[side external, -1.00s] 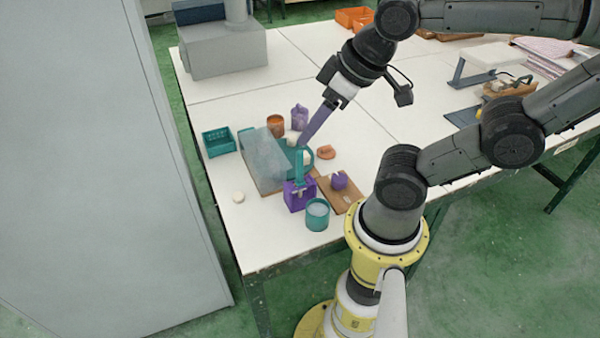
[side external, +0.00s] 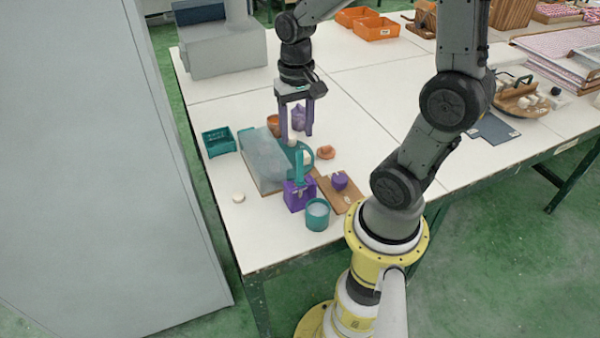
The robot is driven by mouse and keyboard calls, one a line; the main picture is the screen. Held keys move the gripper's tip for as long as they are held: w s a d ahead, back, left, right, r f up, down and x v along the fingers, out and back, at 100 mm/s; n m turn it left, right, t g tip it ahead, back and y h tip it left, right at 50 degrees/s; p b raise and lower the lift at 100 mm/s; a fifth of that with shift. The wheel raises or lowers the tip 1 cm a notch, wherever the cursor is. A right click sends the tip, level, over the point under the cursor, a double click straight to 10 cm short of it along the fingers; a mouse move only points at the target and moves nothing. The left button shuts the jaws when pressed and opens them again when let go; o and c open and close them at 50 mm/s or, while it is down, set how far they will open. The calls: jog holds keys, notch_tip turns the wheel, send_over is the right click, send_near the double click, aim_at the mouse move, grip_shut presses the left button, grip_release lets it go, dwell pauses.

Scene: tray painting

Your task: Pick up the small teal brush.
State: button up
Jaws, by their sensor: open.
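A teal upright piece (side external: 299,166), which looks like the small teal brush, stands in a purple holder (side external: 297,197) near the table's front edge. Its lower end is hidden in the holder. My gripper (side external: 296,136) points straight down behind and above it in the side external view. Its two purple fingers are spread apart with nothing held. The fingertips appear near a small white round item (side external: 292,141), but I cannot tell how high they are above it.
A teal crate (side external: 218,141) is further left.

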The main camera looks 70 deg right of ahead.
send_near(300, 181)
jog(key=shift+w+d+f, duration=0.35)
jog(key=shift+w, duration=0.1)
jog(key=f, duration=0.4)
jog(key=shift+s, duration=0.35)
jog(key=shift+f, duration=0.65)
jog(key=shift+c, duration=0.3)
grip_shut()
